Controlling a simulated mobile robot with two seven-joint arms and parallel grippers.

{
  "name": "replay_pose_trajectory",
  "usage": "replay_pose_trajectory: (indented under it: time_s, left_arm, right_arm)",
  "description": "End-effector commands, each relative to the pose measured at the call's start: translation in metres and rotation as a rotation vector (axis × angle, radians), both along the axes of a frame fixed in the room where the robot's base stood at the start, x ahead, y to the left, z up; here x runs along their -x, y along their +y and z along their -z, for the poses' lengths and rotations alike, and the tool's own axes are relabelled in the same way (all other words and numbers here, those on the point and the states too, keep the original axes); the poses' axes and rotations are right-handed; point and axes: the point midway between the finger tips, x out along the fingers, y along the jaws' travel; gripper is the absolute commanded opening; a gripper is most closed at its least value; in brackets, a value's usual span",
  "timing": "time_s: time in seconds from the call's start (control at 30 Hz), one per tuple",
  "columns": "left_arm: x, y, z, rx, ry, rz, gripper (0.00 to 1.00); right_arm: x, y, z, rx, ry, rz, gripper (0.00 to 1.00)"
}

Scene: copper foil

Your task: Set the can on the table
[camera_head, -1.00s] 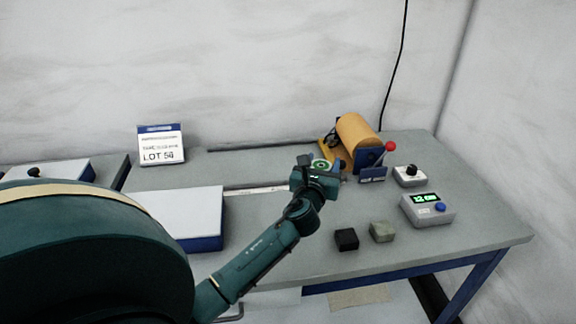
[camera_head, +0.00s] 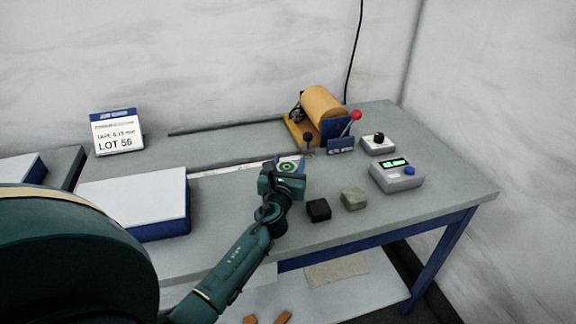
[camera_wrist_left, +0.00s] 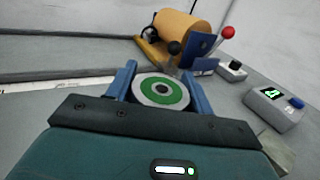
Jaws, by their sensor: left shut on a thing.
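The can (camera_wrist_left: 160,91) shows its round top, a white disc with a green ring and dark centre, between the two blue fingers in the left wrist view. In the head view its top (camera_head: 288,167) shows at the end of my left gripper (camera_head: 284,172). The gripper (camera_wrist_left: 163,88) is shut on the can. The can's lower part is hidden, so I cannot tell whether it touches the table. The grey table (camera_head: 240,225) has a blue frame. My right gripper is not in view.
An orange roller machine (camera_head: 322,108) with a red-knobbed lever stands behind. To the right are a display box (camera_head: 397,176) and a knob box (camera_head: 378,143). A black block (camera_head: 318,210) and a grey-green block (camera_head: 354,199) lie near the gripper. A white-topped blue box (camera_head: 135,200) stands left.

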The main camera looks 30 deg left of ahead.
Motion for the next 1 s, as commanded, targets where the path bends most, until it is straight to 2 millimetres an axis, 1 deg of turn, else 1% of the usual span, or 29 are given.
replay_pose_trajectory:
  time_s: [0.03,0.07,0.3,0.5,0.63,0.77,1.0]
  left_arm:
    - [0.000,0.000,0.003,-0.002,-0.001,0.000,0.23]
    - [0.000,0.000,0.002,-0.001,0.000,0.000,0.54]
    - [0.000,0.000,0.002,-0.001,0.000,0.000,0.74]
    - [0.000,0.000,0.001,0.000,0.000,0.000,0.74]
    - [0.002,-0.001,-0.002,0.000,0.001,0.000,0.74]
    - [0.020,-0.009,0.000,0.000,0.002,0.002,0.74]
    - [0.069,-0.029,0.001,0.002,0.002,0.002,0.74]
  right_arm:
    - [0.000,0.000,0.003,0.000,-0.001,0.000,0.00]
    - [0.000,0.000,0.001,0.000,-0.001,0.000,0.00]
    - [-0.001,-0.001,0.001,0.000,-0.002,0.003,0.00]
    - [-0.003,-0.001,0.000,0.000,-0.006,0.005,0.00]
    - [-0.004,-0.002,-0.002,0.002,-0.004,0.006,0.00]
    - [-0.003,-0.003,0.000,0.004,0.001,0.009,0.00]
    - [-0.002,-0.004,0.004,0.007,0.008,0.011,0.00]
